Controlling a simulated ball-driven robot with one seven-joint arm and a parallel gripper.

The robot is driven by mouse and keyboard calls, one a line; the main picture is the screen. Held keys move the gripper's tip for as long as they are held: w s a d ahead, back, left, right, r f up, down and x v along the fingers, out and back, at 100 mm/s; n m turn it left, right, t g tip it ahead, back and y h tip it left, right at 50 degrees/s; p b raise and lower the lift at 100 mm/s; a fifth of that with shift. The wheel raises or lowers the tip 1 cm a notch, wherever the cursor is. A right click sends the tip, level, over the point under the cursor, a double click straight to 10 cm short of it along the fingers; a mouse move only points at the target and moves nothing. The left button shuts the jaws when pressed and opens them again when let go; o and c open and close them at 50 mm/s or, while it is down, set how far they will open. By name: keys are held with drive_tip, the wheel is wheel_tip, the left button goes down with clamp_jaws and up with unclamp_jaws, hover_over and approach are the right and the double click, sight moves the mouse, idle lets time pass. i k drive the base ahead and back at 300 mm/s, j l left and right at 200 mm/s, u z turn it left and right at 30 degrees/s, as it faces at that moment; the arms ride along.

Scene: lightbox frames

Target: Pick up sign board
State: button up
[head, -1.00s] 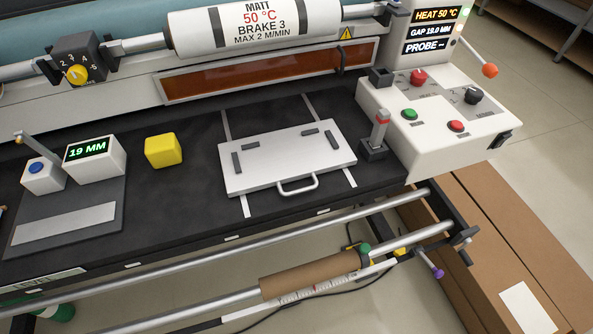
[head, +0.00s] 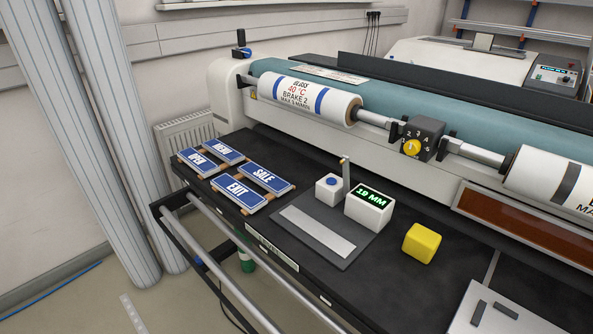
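Several blue sign boards with white lettering lie at the left end of the black bench in the head view. The OPEN board (head: 196,161) is far left and the NEW board (head: 223,149) is behind and right of it. The EXIT board (head: 238,191) is nearest the front edge, with the SALE board (head: 265,176) to its right and farther back. The boards rest on brown wooden strips. My gripper is not in view.
Right of the boards stands a gauge (head: 369,207) reading 19 MM on a dark plate. A yellow block (head: 422,243) and a white handled plate (head: 497,312) lie farther right. The laminator rollers (head: 310,101) run behind. A metal rail (head: 230,277) runs along the front.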

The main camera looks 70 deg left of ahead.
sight(205, 167)
drive_tip(key=u, duration=2.9)
drive_tip(key=i+l+u, duration=0.4)
drive_tip(key=l+u, duration=0.25)
drive_tip(key=i+l+u, duration=0.15)
drive_tip(key=u, duration=0.15)
